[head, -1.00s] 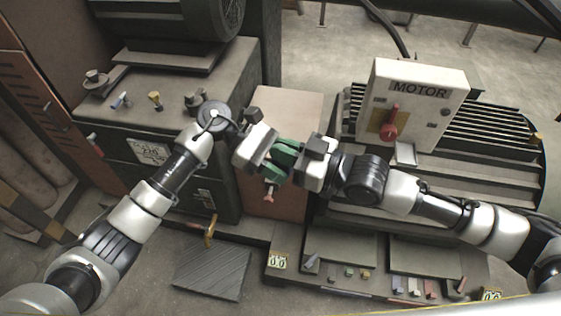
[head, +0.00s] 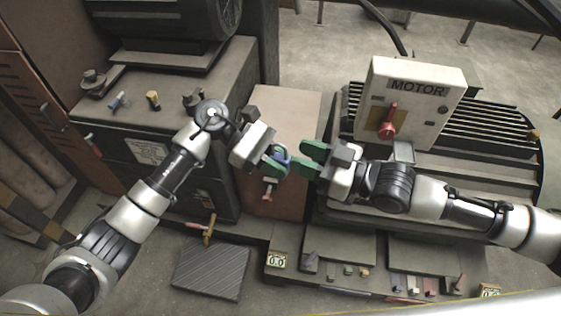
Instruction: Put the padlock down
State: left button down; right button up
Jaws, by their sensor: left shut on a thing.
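A small blue thing (head: 282,153), seemingly the padlock, is between the green fingertips of my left gripper (head: 277,162). My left gripper is shut on it and holds it in the air in front of the brown cabinet. Its fingers hide much of it. My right gripper (head: 306,158) is just to the right, facing the left one. Its two green fingers are spread apart and nothing shows between them.
A grey bench (head: 180,110) at left carries several small items, including a yellow one (head: 153,100). The brown cabinet (head: 285,108) has a bare top. A MOTOR box (head: 405,110) stands on the ribbed motor at right. Low trays (head: 340,245) lie in front.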

jog(key=w+d+f+m+t+h, duration=0.25)
jog(key=w+d+f, duration=0.2)
jog(key=f, duration=0.45)
jog(key=w+d+f+m+t+h, duration=0.15)
jog(key=w+d+f+h, duration=0.3)
jog(key=f, duration=0.45)
jog(key=s+d+f+m+g+h, duration=0.1)
jog(key=s+d+f+h, duration=0.15)
jog(key=f, duration=0.55)
jog(key=s+d+f+m+g+h, duration=0.1)
jog(key=d+f+m+h, duration=0.15)
jog(key=f, duration=0.55)
jog(key=s+d+f+m+g+h, duration=0.1)
jog(key=s+d+f+g, duration=0.1)
jog(key=s+f, duration=0.6)
jog(key=s+d+f+m+g+h, duration=0.1)
jog(key=s+d+f+g+h, duration=0.15)
jog(key=s+f, duration=0.6)
jog(key=s+f+g, duration=0.2)
jog(key=s+f, duration=0.2)
jog(key=s, duration=0.8)
jog(key=s+a+f+g, duration=0.1)
jog(key=s+f+g, duration=0.1)
jog(key=s, duration=1.1)
jog(key=shift+a+f+m+g, duration=0.3)
jog(key=shift+f+m+g, duration=0.05)
jog(key=shift+f, duration=0.5)
